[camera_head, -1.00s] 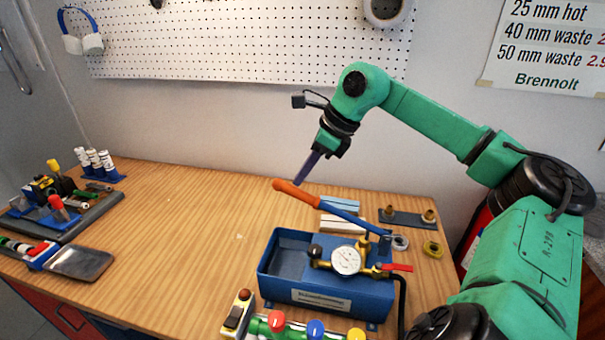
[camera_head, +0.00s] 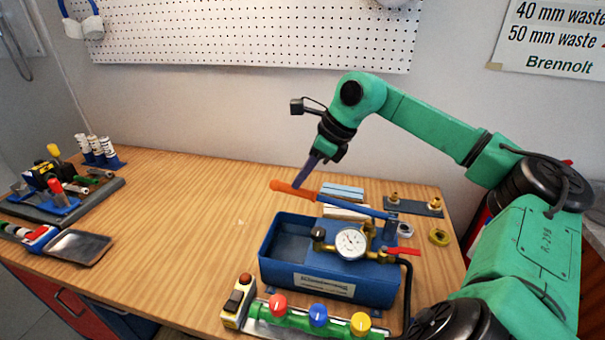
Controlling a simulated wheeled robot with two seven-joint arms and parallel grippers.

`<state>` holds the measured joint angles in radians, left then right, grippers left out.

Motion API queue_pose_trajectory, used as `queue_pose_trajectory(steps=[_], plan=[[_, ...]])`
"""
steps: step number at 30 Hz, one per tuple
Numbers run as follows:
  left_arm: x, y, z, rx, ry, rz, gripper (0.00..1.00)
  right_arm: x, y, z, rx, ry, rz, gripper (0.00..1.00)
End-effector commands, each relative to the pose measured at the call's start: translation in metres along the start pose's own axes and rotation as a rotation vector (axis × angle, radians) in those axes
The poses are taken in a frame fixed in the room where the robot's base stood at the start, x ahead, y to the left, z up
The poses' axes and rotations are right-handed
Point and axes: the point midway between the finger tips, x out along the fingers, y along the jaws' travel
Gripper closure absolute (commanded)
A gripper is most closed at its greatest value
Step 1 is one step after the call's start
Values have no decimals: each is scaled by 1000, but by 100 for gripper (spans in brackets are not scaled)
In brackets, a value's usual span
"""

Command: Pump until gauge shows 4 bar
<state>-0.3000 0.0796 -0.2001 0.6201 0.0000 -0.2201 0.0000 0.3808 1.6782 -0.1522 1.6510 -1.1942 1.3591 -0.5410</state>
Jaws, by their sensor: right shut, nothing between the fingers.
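The blue test pump (camera_head: 325,288) stands on the bench, with an open tank on its left. Its lever (camera_head: 350,206) has an orange grip (camera_head: 293,190) and lies nearly level above the tank, rising slightly to the left. The round white gauge (camera_head: 352,243) faces me; its needle is too small to read. A red valve handle (camera_head: 404,252) sits to the right of the gauge. My right gripper (camera_head: 301,183) is shut with nothing between its fingers, pointing down with its tips at the top of the orange grip. My left gripper is not in view.
A green manifold (camera_head: 297,322) with red, blue and yellow knobs lies in front of the pump, beside a switch box (camera_head: 239,301). A black hose runs down the pump's right side. Fittings lie at the back right. The bench's middle left is clear.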

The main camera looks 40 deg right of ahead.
Motion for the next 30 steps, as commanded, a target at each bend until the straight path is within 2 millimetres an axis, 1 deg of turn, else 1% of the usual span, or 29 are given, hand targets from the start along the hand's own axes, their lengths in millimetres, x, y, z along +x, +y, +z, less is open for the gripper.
queue_pose_trajectory(steps=[1, 26, 29, 30], plan=[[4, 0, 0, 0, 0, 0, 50, 7, 0, -4, 1, 7, 3, 100], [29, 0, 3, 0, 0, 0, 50, 53, 0, -21, 2, 7, 3, 100], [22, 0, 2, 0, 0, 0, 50, 44, 0, -16, 1, 5, 1, 100], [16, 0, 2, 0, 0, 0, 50, 36, 0, -13, 1, 5, 0, 100]])
